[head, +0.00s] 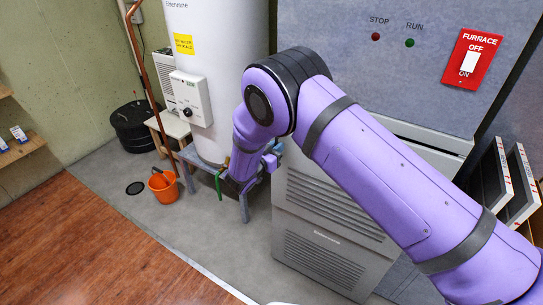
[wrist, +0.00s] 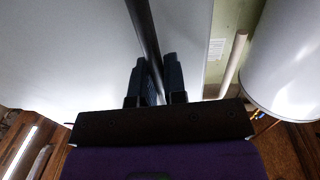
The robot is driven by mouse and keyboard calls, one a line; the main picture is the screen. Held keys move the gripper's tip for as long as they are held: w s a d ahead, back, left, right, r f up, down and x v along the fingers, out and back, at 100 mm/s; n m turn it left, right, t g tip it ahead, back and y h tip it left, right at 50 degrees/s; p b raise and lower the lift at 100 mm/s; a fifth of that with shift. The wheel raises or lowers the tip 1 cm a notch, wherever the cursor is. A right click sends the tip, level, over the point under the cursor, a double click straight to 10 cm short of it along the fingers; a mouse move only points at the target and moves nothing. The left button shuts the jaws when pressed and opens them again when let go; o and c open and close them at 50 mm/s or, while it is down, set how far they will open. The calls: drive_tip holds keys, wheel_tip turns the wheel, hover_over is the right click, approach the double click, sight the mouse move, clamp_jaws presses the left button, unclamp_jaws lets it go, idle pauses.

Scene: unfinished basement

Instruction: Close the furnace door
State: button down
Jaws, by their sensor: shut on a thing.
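The furnace (head: 335,45) is a tall grey cabinet in the head view. Its lower door (head: 325,222) is a grey panel with two bands of louvres, and my arm crosses in front of its upper part. I cannot tell how far the door stands open. My gripper (head: 271,160) is at the door's upper left side, mostly hidden behind my wrist. In the wrist view my gripper (wrist: 157,80) has its two dark fingers on either side of a dark narrow strip, which looks like the door's edge or handle. Pale grey panels flank this strip.
A white water heater (head: 215,75) stands close to the left of the gripper; it also shows in the wrist view (wrist: 285,60). An orange bucket (head: 163,186) and a black drum (head: 134,127) are farther left. A red furnace switch (head: 474,60) is upper right. Floor at lower left is clear.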

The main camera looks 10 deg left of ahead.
drive_tip(key=shift+w+d, duration=0.2)
drive_tip(key=shift+w, duration=0.15)
drive_tip(key=shift+r, duration=0.1)
drive_tip(key=c, duration=1.2)
unclamp_jaws()
drive_tip(key=shift+w, duration=0.2)
drive_tip(key=shift+s, duration=0.1)
drive_tip(key=v, duration=1)
drive_tip(key=shift+s+a, duration=0.2)
drive_tip(key=shift+s, duration=0.15)
drive_tip(key=shift+a, duration=0.15)
